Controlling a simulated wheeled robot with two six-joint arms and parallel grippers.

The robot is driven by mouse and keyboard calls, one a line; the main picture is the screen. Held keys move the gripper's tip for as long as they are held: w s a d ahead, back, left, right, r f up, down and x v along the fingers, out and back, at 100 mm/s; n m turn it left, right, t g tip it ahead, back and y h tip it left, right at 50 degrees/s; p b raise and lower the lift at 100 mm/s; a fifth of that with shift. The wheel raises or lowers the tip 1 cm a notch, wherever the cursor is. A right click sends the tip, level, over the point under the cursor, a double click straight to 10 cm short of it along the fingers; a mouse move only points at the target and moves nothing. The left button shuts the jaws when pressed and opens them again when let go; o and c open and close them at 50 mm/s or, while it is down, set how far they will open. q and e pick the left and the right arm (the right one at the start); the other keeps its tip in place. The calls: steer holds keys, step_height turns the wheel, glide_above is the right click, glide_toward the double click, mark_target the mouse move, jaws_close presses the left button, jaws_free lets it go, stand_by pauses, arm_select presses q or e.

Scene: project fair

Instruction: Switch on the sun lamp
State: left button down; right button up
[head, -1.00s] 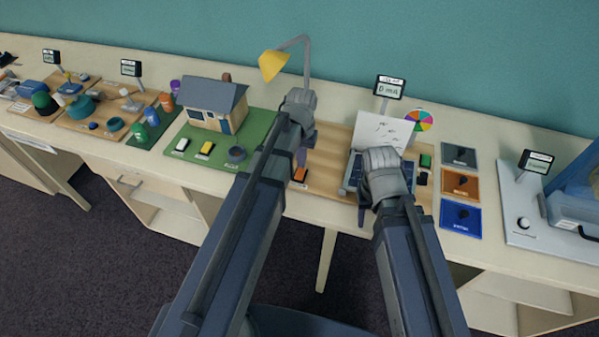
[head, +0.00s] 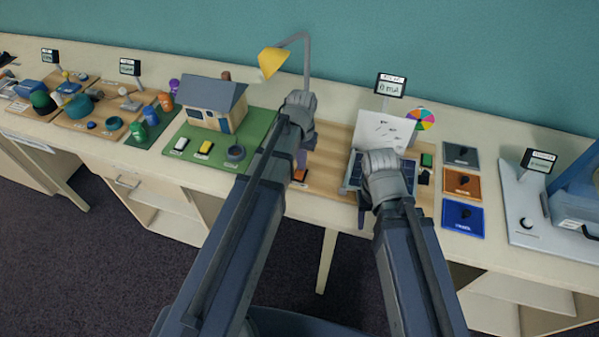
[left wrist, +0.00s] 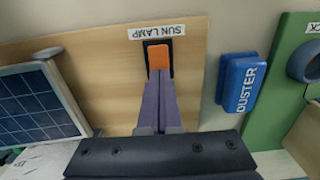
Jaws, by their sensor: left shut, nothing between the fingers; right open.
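The orange sun lamp switch (left wrist: 159,56) sits in a dark frame beside a "SUN LAMP" label on the wooden board; in the head view the switch (head: 300,176) is partly covered by my fingers. My left gripper (left wrist: 160,74) is shut and empty, its tips right at the switch's edge; I cannot tell whether they touch it. It also shows in the head view (head: 302,160). The yellow sun lamp (head: 271,62) hangs from a grey bent post, with no clear glow. My right gripper (head: 362,208) is open beside the solar panel (head: 351,172), partly hidden by its own wrist.
A blue duster (left wrist: 239,83) lies between the wooden board and the green house board (head: 177,152). A meter (head: 390,86) seems to read 0 mA behind a white card (head: 385,130). A colour wheel (head: 421,118) and coloured plates (head: 462,185) are to the right.

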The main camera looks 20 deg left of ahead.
arm_select(q)
steer(key=shift+f, duration=0.2)
arm_select(e)
steer(key=shift+f, duration=0.15)
arm_select(q)
steer(key=shift+r, duration=0.15)
step_height(320, 180, up, 7)
steer(key=p, duration=0.7)
arm_select(e)
step_height(320, 180, up, 7)
arm_select(q)
steer(key=s+d+m+y, duration=0.1)
steer(key=s+d+m, duration=0.2)
steer(key=s+d, duration=0.7)
steer(key=s, duration=0.4)
steer(key=shift+s+d, duration=0.15)
steer(key=shift+d, duration=0.1)
steer(key=shift+d, duration=0.1)
arm_select(e)
steer(key=shift+w+d, duration=0.1)
